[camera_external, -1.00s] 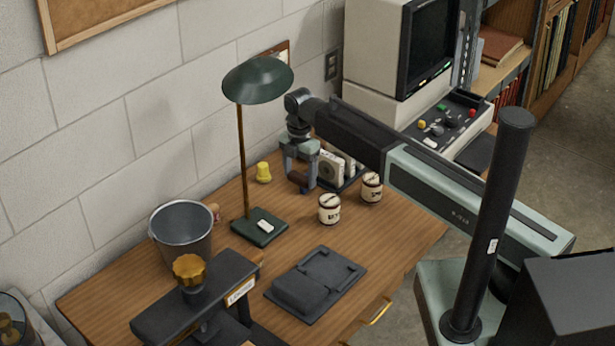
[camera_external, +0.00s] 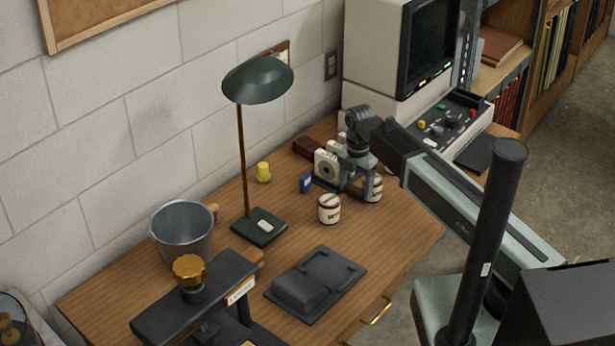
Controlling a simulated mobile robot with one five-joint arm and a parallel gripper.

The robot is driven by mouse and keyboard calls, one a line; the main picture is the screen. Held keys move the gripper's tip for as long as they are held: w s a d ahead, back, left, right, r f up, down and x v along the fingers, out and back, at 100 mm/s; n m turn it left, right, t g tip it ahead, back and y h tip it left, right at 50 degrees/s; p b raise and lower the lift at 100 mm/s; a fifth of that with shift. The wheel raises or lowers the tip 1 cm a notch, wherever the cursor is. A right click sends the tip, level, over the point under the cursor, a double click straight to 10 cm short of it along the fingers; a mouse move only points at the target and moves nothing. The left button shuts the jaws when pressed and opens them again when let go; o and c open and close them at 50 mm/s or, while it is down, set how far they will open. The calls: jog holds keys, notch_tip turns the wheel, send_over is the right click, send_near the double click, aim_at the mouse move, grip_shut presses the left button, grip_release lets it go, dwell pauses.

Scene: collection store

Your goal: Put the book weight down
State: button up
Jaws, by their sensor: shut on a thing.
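My gripper (camera_external: 356,188) is near the back right of the wooden desk, shut on the book weight (camera_external: 354,188). The weight is a small dark brown piece, mostly hidden between the fingers. The gripper is in front of a cream box with a round dial (camera_external: 327,166) and close beside a cream jar (camera_external: 375,188), which it partly covers. I cannot tell whether the weight touches the desk (camera_external: 400,228).
Another cream jar (camera_external: 329,209) stands in front of the gripper. A blue box (camera_external: 306,182), dark red block (camera_external: 308,147), yellow object (camera_external: 263,172), green lamp (camera_external: 258,80), bucket (camera_external: 181,232) and black tray (camera_external: 316,279) are around. The desk's right front is clear.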

aim_at(354, 196)
notch_tip(354, 196, down, 4)
jog(key=b, duration=0.4)
jog(key=shift+f, duration=0.1)
jog(key=shift+r, duration=0.3)
jog(key=shift+f, duration=0.25)
jog(key=o, duration=1.7)
jog(key=shift+r, duration=0.1)
notch_tip(354, 196, up, 12)
jog(key=p, duration=1.2)
jog(key=shift+r, duration=0.25)
jog(key=shift+f, duration=0.1)
